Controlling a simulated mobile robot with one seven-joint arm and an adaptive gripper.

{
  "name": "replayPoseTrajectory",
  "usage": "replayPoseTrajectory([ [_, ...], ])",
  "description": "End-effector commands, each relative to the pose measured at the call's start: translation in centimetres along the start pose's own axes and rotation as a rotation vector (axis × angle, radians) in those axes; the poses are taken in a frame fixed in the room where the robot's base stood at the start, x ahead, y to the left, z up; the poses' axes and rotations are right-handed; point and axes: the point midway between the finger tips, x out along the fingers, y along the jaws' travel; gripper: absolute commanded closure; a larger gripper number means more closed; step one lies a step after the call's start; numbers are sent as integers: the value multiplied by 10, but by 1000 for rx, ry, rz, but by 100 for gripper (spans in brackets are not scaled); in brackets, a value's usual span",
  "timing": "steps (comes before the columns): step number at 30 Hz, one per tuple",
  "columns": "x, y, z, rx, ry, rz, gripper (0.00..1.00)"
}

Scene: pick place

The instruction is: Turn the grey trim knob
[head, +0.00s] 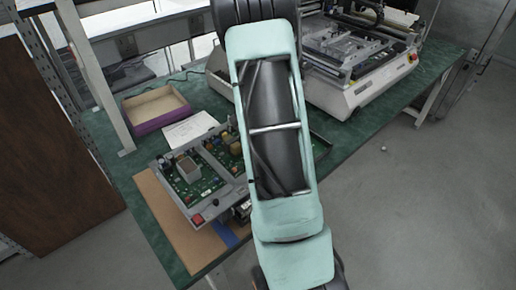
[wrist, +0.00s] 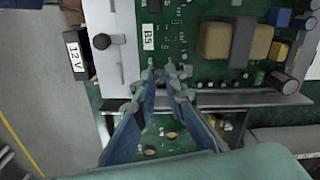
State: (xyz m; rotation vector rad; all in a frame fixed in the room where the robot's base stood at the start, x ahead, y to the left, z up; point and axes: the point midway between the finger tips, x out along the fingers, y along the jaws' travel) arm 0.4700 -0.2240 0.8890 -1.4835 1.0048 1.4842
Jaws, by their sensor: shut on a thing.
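The green circuit board (wrist: 190,45) fills the top of the wrist view, with a label reading B5 (wrist: 148,37) near its front edge. My gripper (wrist: 165,74) is at that edge, just below the label, with its two blue fingers close together. It is shut on a small grey part between the fingertips, which appears to be the grey trim knob; the tips mostly hide it, and its angle cannot be told. In the head view the board (head: 205,178) lies in a grey frame on the bench, and my arm covers its right part.
A 12 V label (wrist: 75,58) and a black knob (wrist: 101,41) stand left of the fingers. Yellow blocks (wrist: 215,40) and a black cylinder (wrist: 283,82) rise on the right. An open purple-sided box (head: 155,108) and a large machine (head: 355,70) stand further back.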

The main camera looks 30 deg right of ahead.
Motion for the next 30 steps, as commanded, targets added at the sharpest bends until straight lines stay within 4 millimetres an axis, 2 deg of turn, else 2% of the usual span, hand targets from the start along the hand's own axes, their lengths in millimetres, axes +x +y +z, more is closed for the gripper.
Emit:
replayPoseTrajectory([
  [2, 0, 0, 0, -1, 1, -1, 100],
  [3, 0, 0, 0, -1, 1, -1, 85],
  [7, 0, 0, 0, -1, 1, -1, 71],
  [17, -4, 0, 0, -2, 1, -1, 71],
  [22, -28, -1, -1, -2, 4, -4, 71],
  [30, -86, -1, -1, -2, 4, -4, 71],
])
